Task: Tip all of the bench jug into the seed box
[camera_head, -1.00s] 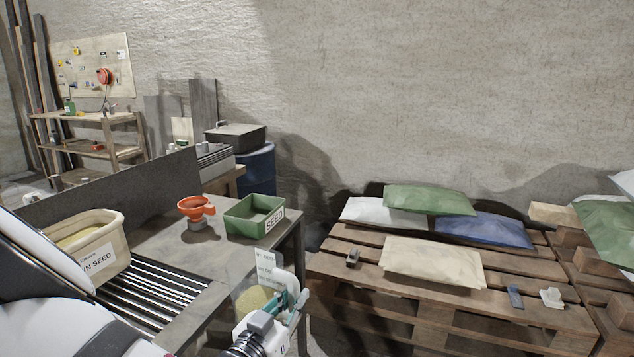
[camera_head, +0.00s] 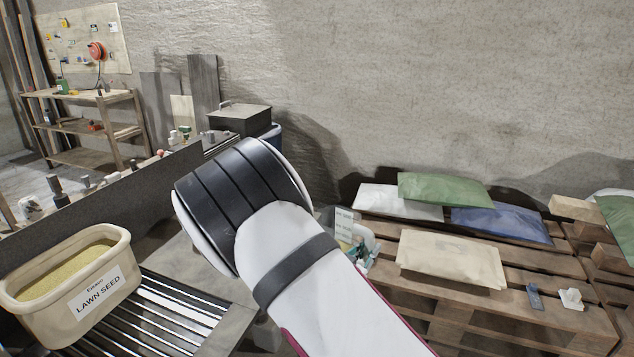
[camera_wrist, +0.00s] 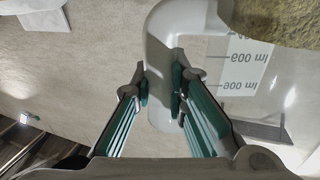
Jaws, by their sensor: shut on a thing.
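The bench jug is clear, with a handle (camera_wrist: 172,45) and a printed ml scale (camera_wrist: 240,62). Tan seed (camera_wrist: 282,20) shows inside it in the wrist view. My gripper (camera_wrist: 160,88) is shut on the handle. In the head view the jug (camera_head: 345,226) is partly hidden behind my arm, held up near the pallet's left end; it looks about upright. The green seed box does not show in the head view now; my arm covers that part of the bench.
A pallet (camera_head: 455,290) with several bags stands at right. A dark upright panel (camera_head: 120,200) runs behind the bench. The orange funnel is out of sight.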

